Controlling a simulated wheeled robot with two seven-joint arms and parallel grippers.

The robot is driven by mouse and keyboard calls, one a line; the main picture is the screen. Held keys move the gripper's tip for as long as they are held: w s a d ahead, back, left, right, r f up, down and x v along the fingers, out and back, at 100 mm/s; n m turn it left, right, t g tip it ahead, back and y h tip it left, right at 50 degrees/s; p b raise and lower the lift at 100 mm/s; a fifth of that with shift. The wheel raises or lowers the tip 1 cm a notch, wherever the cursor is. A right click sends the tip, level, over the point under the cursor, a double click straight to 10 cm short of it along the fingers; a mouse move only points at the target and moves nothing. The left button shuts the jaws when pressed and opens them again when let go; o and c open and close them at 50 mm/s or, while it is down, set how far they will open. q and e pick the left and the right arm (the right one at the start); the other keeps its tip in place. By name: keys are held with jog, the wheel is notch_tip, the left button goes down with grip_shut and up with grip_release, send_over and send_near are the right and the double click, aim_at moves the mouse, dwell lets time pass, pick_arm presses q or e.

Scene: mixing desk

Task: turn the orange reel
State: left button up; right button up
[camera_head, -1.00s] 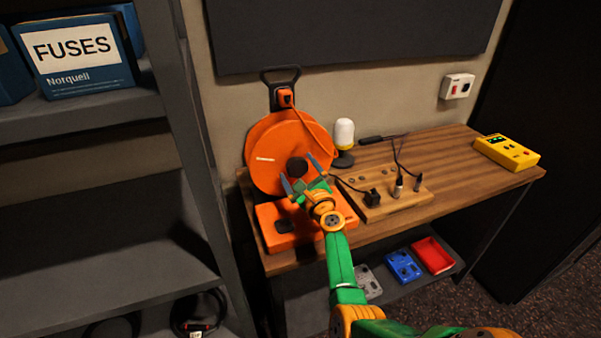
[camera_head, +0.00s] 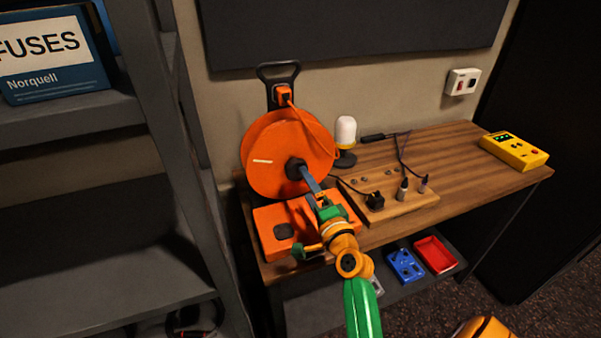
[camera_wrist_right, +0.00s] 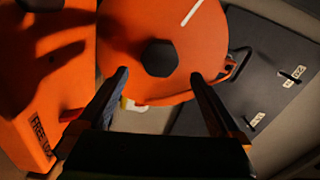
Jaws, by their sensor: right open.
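The orange reel (camera_head: 270,150) stands upright on its orange base (camera_head: 275,228) at the left end of the wooden desk. It has a dark hub knob at its centre (camera_head: 296,168) and a pale stripe on its face. My right gripper (camera_head: 308,178) is in front of the reel, with its fingers pointing at the knob. In the right wrist view, the two fingers (camera_wrist_right: 158,76) are apart, with the dark knob (camera_wrist_right: 160,58) beyond and between their tips. No contact with the knob can be made out. My left gripper is not in view.
A wooden socket board (camera_head: 395,208) with plugs and cables lies right of the reel. A white lamp (camera_head: 345,135) stands behind it. A yellow device (camera_head: 513,151) sits at the desk's right end. A grey shelf rack (camera_head: 172,165) rises close on the left.

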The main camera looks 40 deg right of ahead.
aim_at(298, 172)
jog(key=shift+n, duration=0.8)
jog(key=x, duration=0.6)
jog(key=shift+w+r, duration=0.15)
jog(key=shift+w, duration=0.1)
jog(key=shift+w+d+f, duration=0.2)
jog(key=shift+w+f, duration=0.05)
jog(key=shift+w, duration=0.2)
jog(key=shift+s+a+r, duration=0.1)
jog(key=shift+s, duration=0.1)
jog(key=c, duration=0.5)
grip_shut()
